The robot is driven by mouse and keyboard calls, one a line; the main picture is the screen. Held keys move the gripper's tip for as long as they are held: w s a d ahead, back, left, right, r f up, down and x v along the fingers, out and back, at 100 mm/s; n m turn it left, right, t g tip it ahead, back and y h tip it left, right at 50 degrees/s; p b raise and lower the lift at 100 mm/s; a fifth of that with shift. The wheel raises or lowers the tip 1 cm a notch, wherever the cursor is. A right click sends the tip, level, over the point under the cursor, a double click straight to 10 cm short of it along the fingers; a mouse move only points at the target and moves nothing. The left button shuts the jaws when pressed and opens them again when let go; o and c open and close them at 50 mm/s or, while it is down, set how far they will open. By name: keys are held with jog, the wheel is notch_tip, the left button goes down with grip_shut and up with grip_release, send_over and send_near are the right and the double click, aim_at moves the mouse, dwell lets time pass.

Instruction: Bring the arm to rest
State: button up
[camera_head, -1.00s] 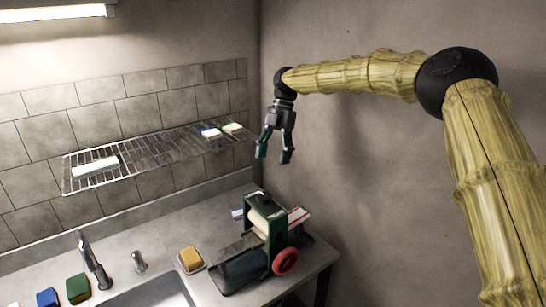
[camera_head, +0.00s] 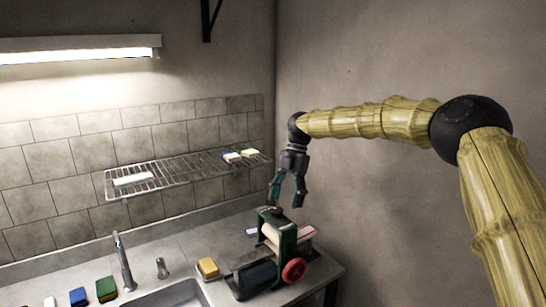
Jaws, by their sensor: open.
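My arm (camera_head: 370,122), with yellow bamboo-like links, reaches in from the right side of the head view. It bends at a black joint (camera_head: 470,128) and runs left. My gripper (camera_head: 287,191) hangs down at its end with its fingers apart and nothing between them. It is above the green roller device (camera_head: 283,240) with the red wheel, and to the right of the wire rack. Whether the fingertips clear the device's top is hard to judge from this angle.
A wire rack (camera_head: 190,168) on the tiled wall holds a few folded cloths, one pale cloth (camera_head: 133,179) at its left. The counter below has a sink (camera_head: 175,296), a tap (camera_head: 124,262), a yellow sponge-like block (camera_head: 208,268), and blue and green blocks. The right wall is bare.

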jog(key=s+a+f+m, duration=0.2)
jog(key=s+f+m, duration=0.25)
jog(key=f, duration=0.85)
jog(key=s+a+f+m, duration=0.25)
jog(key=s+f, duration=0.25)
jog(key=f, duration=0.8)
jog(key=s+d+f+m+t+y, duration=0.15)
jog(key=s+f+m, duration=0.45)
jog(key=s+f, duration=0.7)
jog(key=s+d+f+m+h, duration=0.1)
jog(key=s+d+f+m, duration=0.4)
jog(key=s, duration=0.4)
jog(key=s+d+f+m+h, duration=0.1)
jog(key=s+d+f+m, duration=0.35)
jog(key=s+f, duration=0.35)
jog(key=s+d+r+m+t+h, duration=0.1)
jog(key=s+d+r+m, duration=0.1)
jog(key=s+d+m, duration=0.5)
jog(key=s+d+r+t+h, duration=0.1)
jog(key=s+d, duration=0.4)
jog(key=s, duration=0.6)
notch_tip(320, 180, down, 8)
jog(key=b, duration=0.8)
jog(key=shift+w, duration=0.4)
